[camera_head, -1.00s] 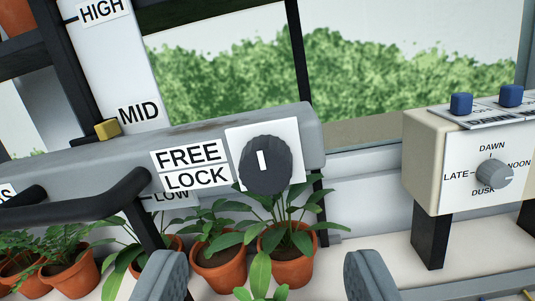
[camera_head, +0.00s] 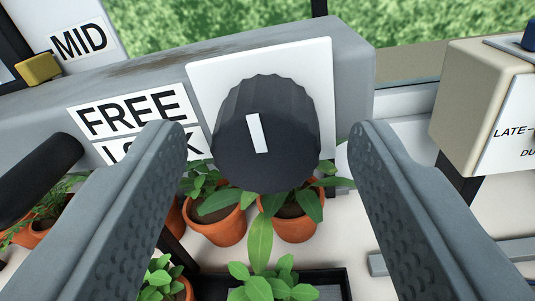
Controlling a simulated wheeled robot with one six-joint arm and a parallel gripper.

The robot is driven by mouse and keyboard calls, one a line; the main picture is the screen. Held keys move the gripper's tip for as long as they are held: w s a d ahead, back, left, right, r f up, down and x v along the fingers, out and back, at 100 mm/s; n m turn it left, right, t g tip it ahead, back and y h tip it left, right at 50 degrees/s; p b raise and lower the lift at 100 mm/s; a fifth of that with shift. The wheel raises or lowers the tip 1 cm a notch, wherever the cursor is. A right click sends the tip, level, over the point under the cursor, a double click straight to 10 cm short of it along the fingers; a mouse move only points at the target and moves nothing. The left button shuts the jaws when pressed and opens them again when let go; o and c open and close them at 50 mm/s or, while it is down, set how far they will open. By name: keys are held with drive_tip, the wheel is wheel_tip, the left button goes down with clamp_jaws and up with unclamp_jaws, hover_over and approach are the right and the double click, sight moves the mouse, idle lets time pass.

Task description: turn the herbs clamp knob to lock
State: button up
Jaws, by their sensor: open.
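The clamp knob (camera_head: 282,130) is dark, round and ridged, with a white pointer line that is close to upright and leans slightly left at its top. It sits on a white plate (camera_head: 318,62) on the grey bar. The FREE label (camera_head: 132,108) is to its left. The LOCK label (camera_head: 112,150) is below that, partly hidden by my left finger. My gripper (camera_head: 266,138) is open and empty, with one finger on each side of the knob, apart from it in the picture. I cannot tell whether the fingertips reach its depth.
A black handle (camera_head: 38,180) is at the left. A yellow block (camera_head: 38,69) is by the MID label (camera_head: 79,41). A beige dial box (camera_head: 462,95) stands at the right. Potted plants (camera_head: 292,222) stand below the knob, with a dark tray (camera_head: 330,283) in front.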

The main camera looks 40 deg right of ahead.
drive_tip(key=c, duration=1)
drive_tip(key=m, duration=0.9)
drive_tip(key=shift+f+m, duration=0.1)
drive_tip(key=shift+m, duration=0.2)
drive_tip(key=m, duration=0.4)
drive_tip(key=shift+m+h, duration=0.3)
drive_tip(key=shift+m, duration=2.1)
